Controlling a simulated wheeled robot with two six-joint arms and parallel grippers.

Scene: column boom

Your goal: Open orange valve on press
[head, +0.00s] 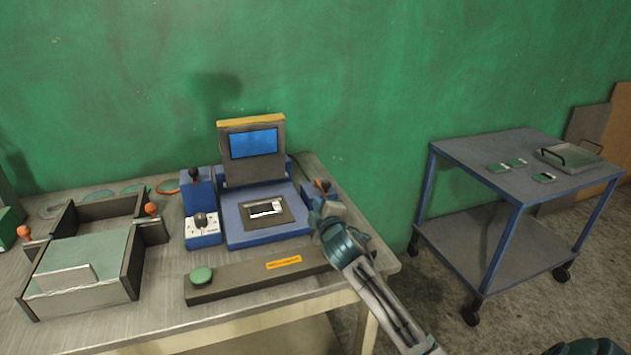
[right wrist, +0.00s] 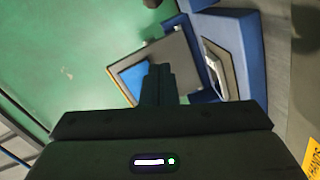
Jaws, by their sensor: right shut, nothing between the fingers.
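The blue press (head: 262,225) stands on the workbench, with its dark lid raised and a lit blue screen (head: 254,143) in it. The orange valve (head: 322,185) is a small orange-tipped lever on the blue block at the press's right side. My right gripper (head: 318,210) is shut and empty, just in front of this block, and hides part of it. I cannot tell whether it touches the block. In the right wrist view the shut fingers (right wrist: 158,82) point toward the press, whose screen (right wrist: 133,78) shows behind them; the valve is not visible there. My left gripper is not in view.
A dark bar with a green button (head: 201,275) lies along the bench front. A joystick box (head: 203,230) stands left of the press. A dark-walled fixture (head: 85,265) with orange knobs fills the left. A blue cart (head: 478,165) stands at the right, with floor between.

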